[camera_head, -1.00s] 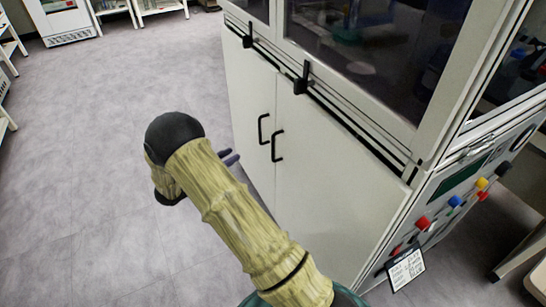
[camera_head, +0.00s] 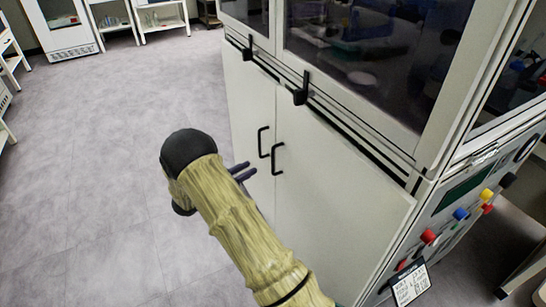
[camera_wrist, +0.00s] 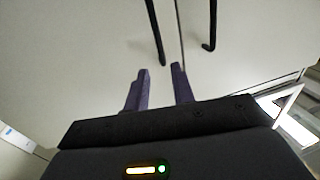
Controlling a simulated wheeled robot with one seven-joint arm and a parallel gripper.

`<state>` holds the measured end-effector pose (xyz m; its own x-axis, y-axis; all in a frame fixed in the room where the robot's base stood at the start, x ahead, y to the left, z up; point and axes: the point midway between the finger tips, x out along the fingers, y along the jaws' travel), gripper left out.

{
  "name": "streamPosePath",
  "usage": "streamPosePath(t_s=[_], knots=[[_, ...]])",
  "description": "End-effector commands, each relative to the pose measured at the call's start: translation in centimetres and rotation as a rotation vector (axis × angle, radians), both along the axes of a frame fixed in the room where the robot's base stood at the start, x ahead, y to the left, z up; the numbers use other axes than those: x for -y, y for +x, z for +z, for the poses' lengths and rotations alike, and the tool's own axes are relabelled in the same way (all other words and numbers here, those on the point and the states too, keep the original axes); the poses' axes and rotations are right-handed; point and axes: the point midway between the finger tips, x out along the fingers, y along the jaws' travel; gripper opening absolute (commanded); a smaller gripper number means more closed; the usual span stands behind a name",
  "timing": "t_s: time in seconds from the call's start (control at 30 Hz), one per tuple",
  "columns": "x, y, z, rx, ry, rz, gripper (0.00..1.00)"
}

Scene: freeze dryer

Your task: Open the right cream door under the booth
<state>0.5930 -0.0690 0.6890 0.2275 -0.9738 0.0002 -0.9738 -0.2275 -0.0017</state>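The right cream door (camera_head: 335,205) under the booth is shut, with a black bar handle (camera_head: 278,158) near the seam. The left cream door (camera_head: 247,105) is also shut, with its own black handle (camera_head: 263,142). My gripper (camera_head: 242,172) is just left of the handles in the head view, its purple fingers pointing at the doors. In the wrist view, my gripper (camera_wrist: 159,80) has its two fingers apart with nothing between them. No contact is visible.
The glass-fronted booth (camera_head: 375,60) stands above the doors, with black latches (camera_head: 301,88) along its lower edge. A control panel (camera_head: 455,215) with coloured knobs and a hanging tag (camera_head: 409,284) is at the right. The grey floor (camera_head: 90,170) to the left is clear.

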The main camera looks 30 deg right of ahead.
Motion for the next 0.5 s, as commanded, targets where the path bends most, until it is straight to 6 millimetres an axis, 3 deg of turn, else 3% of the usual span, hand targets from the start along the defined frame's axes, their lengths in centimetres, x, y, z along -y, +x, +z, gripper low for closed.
streamPosePath(t_s=[0.5], knots=[[8.9,2.1,-0.1,0.001,0.000,-0.001,0.25]])
